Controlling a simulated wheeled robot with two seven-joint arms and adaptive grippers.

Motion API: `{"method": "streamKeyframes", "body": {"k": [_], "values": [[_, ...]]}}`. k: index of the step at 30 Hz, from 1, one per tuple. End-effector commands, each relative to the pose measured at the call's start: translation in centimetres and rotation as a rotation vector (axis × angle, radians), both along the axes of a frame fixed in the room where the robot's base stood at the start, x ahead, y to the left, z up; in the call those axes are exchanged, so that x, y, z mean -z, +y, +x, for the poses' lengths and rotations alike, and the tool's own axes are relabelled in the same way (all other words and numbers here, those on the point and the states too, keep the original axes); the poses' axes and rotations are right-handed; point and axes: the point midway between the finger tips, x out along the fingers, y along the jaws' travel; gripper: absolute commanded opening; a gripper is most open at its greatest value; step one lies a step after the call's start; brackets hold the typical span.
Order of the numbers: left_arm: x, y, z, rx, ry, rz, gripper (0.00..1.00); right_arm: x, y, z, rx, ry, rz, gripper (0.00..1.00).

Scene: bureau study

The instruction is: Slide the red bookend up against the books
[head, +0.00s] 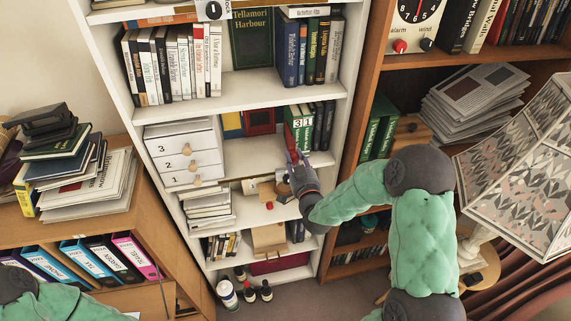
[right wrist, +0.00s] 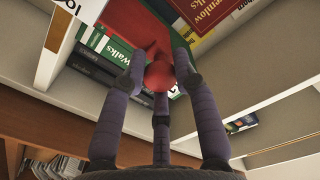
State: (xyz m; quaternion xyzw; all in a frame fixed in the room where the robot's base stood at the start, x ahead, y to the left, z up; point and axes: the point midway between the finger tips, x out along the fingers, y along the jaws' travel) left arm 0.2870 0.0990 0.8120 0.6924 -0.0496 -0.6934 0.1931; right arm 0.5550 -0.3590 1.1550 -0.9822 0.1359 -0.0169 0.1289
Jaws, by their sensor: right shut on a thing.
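The red bookend (head: 289,139) stands on the white bookcase's middle shelf, just left of a short row of green and dark books (head: 318,122). In the right wrist view its red plate (right wrist: 128,24) lies close beside a green book marked "Walks" (right wrist: 117,53); I cannot tell whether they touch. My right gripper (head: 294,164) reaches in from the front. Its fingers are shut on the bookend's round red knob (right wrist: 160,76), which also shows in the wrist view. My left gripper is out of view; only part of my left arm shows at lower left.
The bookcase's right side panel (head: 352,125) stands beside the books. A patterned lampshade (head: 520,165) is at the right. Bare shelf (head: 240,158) lies left of the bookend.

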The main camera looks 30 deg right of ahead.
Motion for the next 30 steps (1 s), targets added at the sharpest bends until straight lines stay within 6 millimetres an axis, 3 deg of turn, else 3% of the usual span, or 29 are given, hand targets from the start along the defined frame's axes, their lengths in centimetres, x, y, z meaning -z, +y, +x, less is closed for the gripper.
{"method": "streamKeyframes", "body": {"k": [10, 11, 13, 24, 30], "values": [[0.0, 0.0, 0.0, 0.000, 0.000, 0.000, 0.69, -0.5, -0.7, 0.0, 0.013, -0.010, -0.003, 0.00], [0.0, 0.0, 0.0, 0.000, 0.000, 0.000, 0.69, -0.5, -0.7, 0.0, 0.013, -0.010, -0.003, 0.35], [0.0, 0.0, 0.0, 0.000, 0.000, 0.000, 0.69, -0.5, -0.7, 0.0, 0.013, -0.010, -0.003, 0.54], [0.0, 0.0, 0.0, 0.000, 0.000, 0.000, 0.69, -0.2, -0.3, -0.2, 0.007, -0.003, -0.001, 0.54], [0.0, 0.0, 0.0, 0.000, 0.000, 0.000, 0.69, -0.2, 0.2, -2.4, 0.008, -0.002, -0.001, 0.54]]}}
